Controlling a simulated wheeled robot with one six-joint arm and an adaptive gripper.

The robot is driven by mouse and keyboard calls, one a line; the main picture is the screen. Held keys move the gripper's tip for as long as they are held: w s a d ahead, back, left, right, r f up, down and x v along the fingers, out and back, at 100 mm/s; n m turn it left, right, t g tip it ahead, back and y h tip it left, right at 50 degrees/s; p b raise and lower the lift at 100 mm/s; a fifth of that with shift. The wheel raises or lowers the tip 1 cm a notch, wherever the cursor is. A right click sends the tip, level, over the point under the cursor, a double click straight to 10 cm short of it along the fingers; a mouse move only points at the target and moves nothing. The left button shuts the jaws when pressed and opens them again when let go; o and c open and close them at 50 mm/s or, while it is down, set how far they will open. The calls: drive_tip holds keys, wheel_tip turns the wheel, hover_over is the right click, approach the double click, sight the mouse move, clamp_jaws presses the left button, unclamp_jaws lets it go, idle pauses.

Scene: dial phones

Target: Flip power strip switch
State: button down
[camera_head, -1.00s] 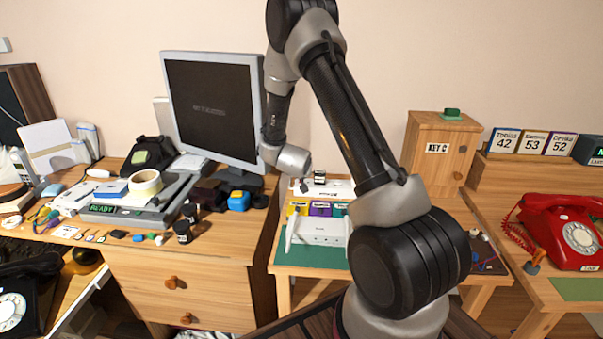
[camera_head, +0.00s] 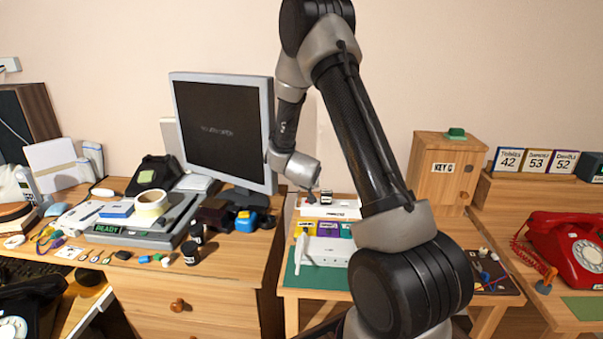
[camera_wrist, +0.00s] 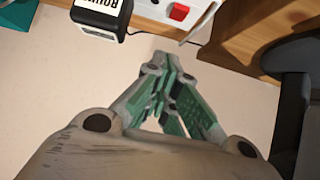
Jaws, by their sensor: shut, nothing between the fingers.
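The white power strip (camera_wrist: 150,10) crosses the top of the wrist view, with a red switch (camera_wrist: 179,12) on it. In the head view a white strip (camera_head: 345,209) lies at the back of the small table. My gripper (camera_wrist: 160,62) is shut and empty. Its fingertips are just below the red switch in the wrist picture, with a visible gap; I cannot tell the depth. In the head view my gripper (camera_head: 311,198) points down by the left part of the strip. The switch cannot be made out there.
A black-and-white labelled block (camera_wrist: 102,15) stands close to the strip, left of my fingers. A wooden edge (camera_wrist: 245,35) and a dark object (camera_wrist: 295,110) lie on the right. The monitor (camera_head: 225,130) stands left of my arm in the head view.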

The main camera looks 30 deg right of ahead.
drive_tip(key=s+a+r, duration=0.3)
drive_tip(key=s+r, duration=0.2)
drive_tip(key=r, duration=0.3)
drive_tip(key=s+a+f+n+g+y, duration=0.1)
drive_tip(key=s+a+f+g+y, duration=0.15)
drive_tip(key=a+f+y, duration=0.4)
drive_tip(key=s+a+r+n+g+y, duration=0.1)
drive_tip(key=s+a+r+n+g, duration=0.1)
drive_tip(key=s+a+r, duration=0.4)
drive_tip(key=s+d+r+n, duration=0.2)
drive_tip(key=s+r, duration=0.6)
drive_tip(key=s, duration=0.4)
drive_tip(key=s+d+r+n+h, duration=0.1)
drive_tip(key=s+d+r, duration=0.1)
drive_tip(key=s+r, duration=0.6)
drive_tip(key=s, duration=0.4)
drive_tip(key=shift+s+r+n, duration=0.4)
drive_tip(key=shift+h, duration=0.25)
